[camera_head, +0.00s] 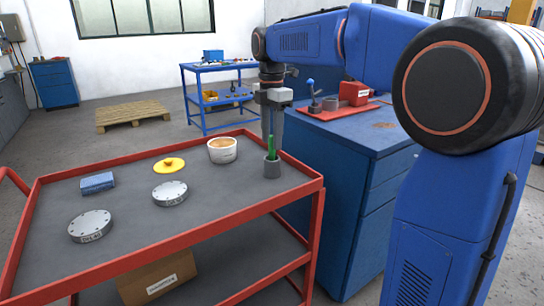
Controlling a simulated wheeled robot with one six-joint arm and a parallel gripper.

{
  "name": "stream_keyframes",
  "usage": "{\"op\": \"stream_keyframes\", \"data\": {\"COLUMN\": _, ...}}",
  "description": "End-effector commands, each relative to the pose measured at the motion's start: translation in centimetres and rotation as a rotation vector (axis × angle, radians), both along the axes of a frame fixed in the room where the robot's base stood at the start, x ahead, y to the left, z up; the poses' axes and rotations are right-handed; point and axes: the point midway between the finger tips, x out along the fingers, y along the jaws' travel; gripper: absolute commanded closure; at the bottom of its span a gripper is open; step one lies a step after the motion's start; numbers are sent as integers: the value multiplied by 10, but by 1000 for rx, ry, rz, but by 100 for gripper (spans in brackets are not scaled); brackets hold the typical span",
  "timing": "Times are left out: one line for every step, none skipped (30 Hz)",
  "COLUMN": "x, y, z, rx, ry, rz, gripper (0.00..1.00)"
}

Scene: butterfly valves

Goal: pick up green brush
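The cart (190,225) also holds a white tub (222,155), a yellow part (169,165), a blue box (97,183) and two grey flanges (90,225) (170,193). A blue cabinet (335,215) with a red tray (325,114) stands to the right. The cart's front right is bare.

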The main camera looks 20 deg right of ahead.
Motion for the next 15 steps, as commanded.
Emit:
{"op": "stream_keyframes", "data": {"x": -2, "y": -1, "z": -8, "rx": 0, "ry": 1, "rz": 0, "gripper": 62}}
{"op": "stream_keyframes", "data": {"x": -3, "y": -1, "z": -12, "rx": -1, "ry": 2, "rz": 0, "gripper": 62}}
{"op": "stream_keyframes", "data": {"x": -2, "y": -1, "z": -17, "rx": -1, "ry": 2, "rz": 0, "gripper": 62}}
{"op": "stream_keyframes", "data": {"x": -2, "y": -1, "z": -20, "rx": 0, "ry": 1, "rz": 0, "gripper": 62}}
{"op": "stream_keyframes", "data": {"x": -2, "y": -1, "z": -23, "rx": 0, "ry": 1, "rz": -1, "gripper": 62}}
{"op": "stream_keyframes", "data": {"x": -2, "y": -1, "z": -27, "rx": -1, "ry": 2, "rz": -1, "gripper": 62}}
{"op": "stream_keyframes", "data": {"x": -2, "y": -1, "z": -29, "rx": 0, "ry": 1, "rz": -1, "gripper": 62}}
{"op": "stream_keyframes", "data": {"x": -2, "y": -1, "z": -30, "rx": 0, "ry": 1, "rz": -1, "gripper": 62}}
{"op": "stream_keyframes", "data": {"x": -2, "y": -1, "z": -31, "rx": 0, "ry": 0, "rz": -1, "gripper": 62}}
{"op": "stream_keyframes", "data": {"x": -2, "y": -1, "z": -31, "rx": 0, "ry": -1, "rz": -1, "gripper": 62}}
{"op": "stream_keyframes", "data": {"x": -2, "y": -1, "z": -32, "rx": 0, "ry": -1, "rz": -1, "gripper": 62}}
{"op": "stream_keyframes", "data": {"x": -2, "y": -1, "z": -32, "rx": 0, "ry": -1, "rz": -1, "gripper": 62}}
{"op": "stream_keyframes", "data": {"x": -2, "y": -1, "z": -32, "rx": 0, "ry": -1, "rz": -1, "gripper": 62}}
{"op": "stream_keyframes", "data": {"x": -2, "y": -1, "z": -31, "rx": 0, "ry": -1, "rz": -1, "gripper": 62}}
{"op": "stream_keyframes", "data": {"x": -2, "y": -1, "z": -31, "rx": 0, "ry": -1, "rz": -1, "gripper": 62}}
